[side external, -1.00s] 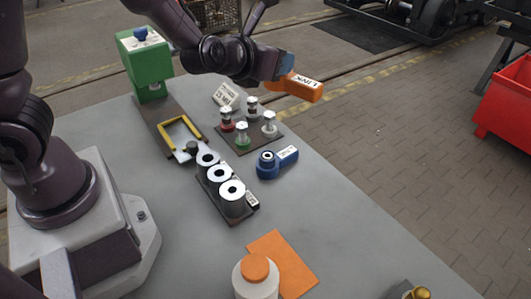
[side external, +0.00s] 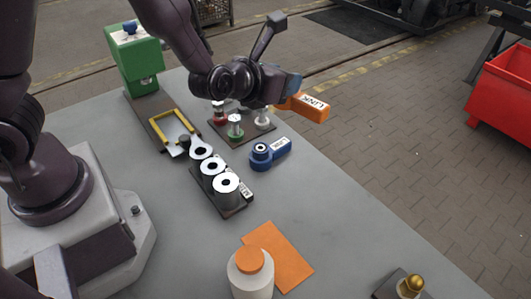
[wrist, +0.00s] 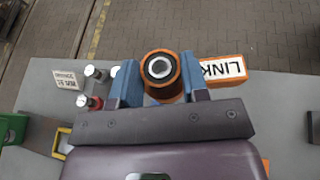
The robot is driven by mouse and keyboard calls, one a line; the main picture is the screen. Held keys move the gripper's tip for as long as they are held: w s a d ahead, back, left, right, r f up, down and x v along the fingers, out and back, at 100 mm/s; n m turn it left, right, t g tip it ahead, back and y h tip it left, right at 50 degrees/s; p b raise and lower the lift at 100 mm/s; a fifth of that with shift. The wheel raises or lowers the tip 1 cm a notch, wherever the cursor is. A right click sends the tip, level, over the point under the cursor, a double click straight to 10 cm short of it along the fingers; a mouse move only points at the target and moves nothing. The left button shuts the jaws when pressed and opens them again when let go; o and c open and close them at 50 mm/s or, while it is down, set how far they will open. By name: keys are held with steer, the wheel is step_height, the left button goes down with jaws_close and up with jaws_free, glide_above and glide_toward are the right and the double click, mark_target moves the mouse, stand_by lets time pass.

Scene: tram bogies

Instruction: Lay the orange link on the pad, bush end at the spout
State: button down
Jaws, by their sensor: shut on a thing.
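The orange link (side external: 308,106) is in my gripper (side external: 282,92), held above the table, with its LINK-marked arm pointing right in the side view. In the wrist view, my gripper (wrist: 160,82) is shut around the link's round bush end (wrist: 162,70), which has a dark ring and pale centre. The LINK arm (wrist: 225,70) sticks out to the right past the finger. The orange pad (side external: 285,262) lies bare on the table, well below the link. A white bottle (side external: 250,280) with an orange cap stands at its left edge, overlapping it in view. I cannot make out a spout.
A blue link (side external: 280,151) lies on the table. A gold knob (side external: 412,284) is at the front right.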

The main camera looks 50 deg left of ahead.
steer(key=d+f+n+y, duration=0.1)
steer(key=d+f, duration=0.3)
steer(key=f, duration=0.7)
steer(key=n+y, duration=0.1)
steer(key=y, duration=0.1)
glide_above(292, 177)
steer(key=shift+g, duration=0.3)
steer(key=shift+f, duration=3.85)
steer(key=shift+f, duration=0.1)
steer(key=c, duration=0.6)
jaws_free()
steer(key=shift+f, duration=0.1)
